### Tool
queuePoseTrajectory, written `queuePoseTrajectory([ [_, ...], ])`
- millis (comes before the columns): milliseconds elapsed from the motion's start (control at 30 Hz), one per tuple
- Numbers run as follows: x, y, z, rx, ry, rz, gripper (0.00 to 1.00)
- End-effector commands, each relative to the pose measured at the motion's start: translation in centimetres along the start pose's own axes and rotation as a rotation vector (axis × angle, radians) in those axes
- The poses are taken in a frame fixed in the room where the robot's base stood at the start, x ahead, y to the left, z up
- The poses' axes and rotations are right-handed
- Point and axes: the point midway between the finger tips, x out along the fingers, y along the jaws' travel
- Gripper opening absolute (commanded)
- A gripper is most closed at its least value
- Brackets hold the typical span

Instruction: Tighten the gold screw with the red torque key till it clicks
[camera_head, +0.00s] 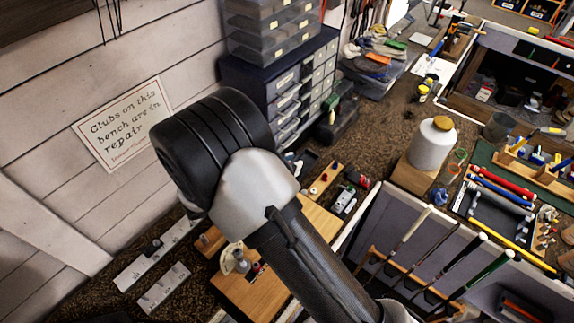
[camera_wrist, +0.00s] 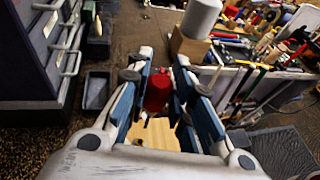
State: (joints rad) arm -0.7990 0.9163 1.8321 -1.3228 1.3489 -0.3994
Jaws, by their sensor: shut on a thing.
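The red torque key (camera_wrist: 158,90) shows in the wrist view as a rounded red body between the blue finger pads of my gripper (camera_wrist: 161,80). My gripper is shut on it. A pale wooden surface (camera_wrist: 160,135) shows below the key, between the fingers. I cannot tell whether the key's tip touches anything, as its lower end is hidden. I cannot make out the gold screw in either view. In the head view my arm covers the middle of the bench, and the gripper and key are hidden.
A wooden board (camera_head: 240,296) with a small club head lies on the bench. A drawer cabinet (camera_head: 291,80) stands at the back by the wall. A white bottle (camera_head: 432,146) stands on a wooden block. Several clubs (camera_head: 447,262) lean in a rack at the right.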

Motion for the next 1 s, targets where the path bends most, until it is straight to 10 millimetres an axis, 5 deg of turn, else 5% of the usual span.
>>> queuePoseTrajectory([
  [500,1.4,0.0,-4.6,-0.001,0.000,0.000,0.00],
  [1000,1.5,0.0,-5.0,0.000,0.000,0.001,0.00],
])
